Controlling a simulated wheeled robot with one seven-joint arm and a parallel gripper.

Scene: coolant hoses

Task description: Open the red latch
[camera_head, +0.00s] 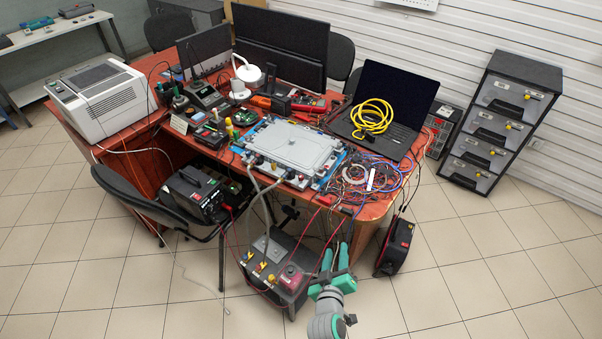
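A grey plate (292,144) in a blue frame lies on the red-brown table. Small dark, white and coloured fittings line its front edge, and grey hoses (266,205) hang down from there. I cannot pick out the red latch for certain at this size. My gripper (335,250), green, is at the lower middle, in front of the table and right of a dark box with a red part. It is well apart from the plate. Its two fingers look spread, with nothing seen between them.
The dark box (268,255) with red and yellow parts stands below the table front. Tangled wires (370,183) and a laptop (393,95) with a yellow coil (372,117) are right of the plate. A chair (140,190) stands left. The tiled floor (480,270) at right is clear.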

